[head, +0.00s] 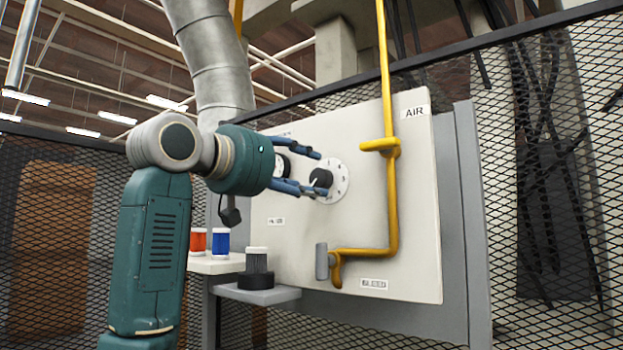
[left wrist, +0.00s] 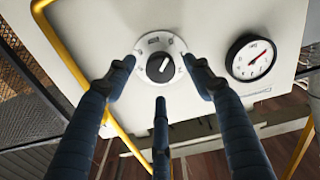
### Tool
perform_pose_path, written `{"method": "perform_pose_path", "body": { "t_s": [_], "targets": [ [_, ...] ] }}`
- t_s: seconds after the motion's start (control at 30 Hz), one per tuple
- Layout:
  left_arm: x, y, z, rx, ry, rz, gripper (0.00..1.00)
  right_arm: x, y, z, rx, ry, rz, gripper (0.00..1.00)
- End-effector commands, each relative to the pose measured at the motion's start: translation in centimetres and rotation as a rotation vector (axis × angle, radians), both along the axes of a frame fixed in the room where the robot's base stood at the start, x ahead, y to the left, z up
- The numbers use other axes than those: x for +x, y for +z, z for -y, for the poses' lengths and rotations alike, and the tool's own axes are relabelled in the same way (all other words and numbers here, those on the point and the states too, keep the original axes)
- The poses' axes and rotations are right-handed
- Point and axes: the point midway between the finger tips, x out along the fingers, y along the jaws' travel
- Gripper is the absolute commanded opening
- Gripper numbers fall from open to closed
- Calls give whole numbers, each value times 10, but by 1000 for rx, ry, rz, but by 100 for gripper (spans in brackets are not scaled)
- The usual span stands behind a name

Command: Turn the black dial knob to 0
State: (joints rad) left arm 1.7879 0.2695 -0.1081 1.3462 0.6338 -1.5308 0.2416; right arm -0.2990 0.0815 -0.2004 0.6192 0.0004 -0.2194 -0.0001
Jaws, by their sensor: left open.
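The black dial knob (head: 321,178) sits on a round white dial plate (head: 341,181) on the pale panel. In the left wrist view the knob (left wrist: 160,68) carries a white pointer line slanting up and to the right; the marks around it are too small to read surely. My left gripper (head: 311,173) is open, its blue fingers reaching toward the dial from the left. In the left wrist view its fingertips (left wrist: 159,75) lie on either side of the knob, apart from it, with a third finger below. My right gripper is in neither view.
A pressure gauge (left wrist: 251,58) is beside the dial, partly hidden by my gripper in the head view. A yellow pipe (head: 390,200) runs down the panel (head: 420,220) right of the dial. Orange (head: 198,241) and blue (head: 221,241) cylinders stand on a ledge below.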

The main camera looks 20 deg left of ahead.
Motion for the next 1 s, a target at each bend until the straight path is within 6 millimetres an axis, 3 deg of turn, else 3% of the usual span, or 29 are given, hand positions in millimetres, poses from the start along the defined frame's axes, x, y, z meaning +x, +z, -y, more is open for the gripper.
{"method": "perform_pose_path", "body": {
  "t_s": [0.2, 0.43, 0.6, 1.0],
  "targets": [
    [-46, 1, -18, -1, 2, 5, 52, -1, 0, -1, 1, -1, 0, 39],
    [-81, 1, -30, -2, 0, 1, 52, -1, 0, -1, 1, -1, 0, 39],
    [-90, 0, -33, -1, 0, 0, 52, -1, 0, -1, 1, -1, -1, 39],
    [-90, 0, -33, -1, 0, 0, 52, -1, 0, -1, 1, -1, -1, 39]
  ]
}}
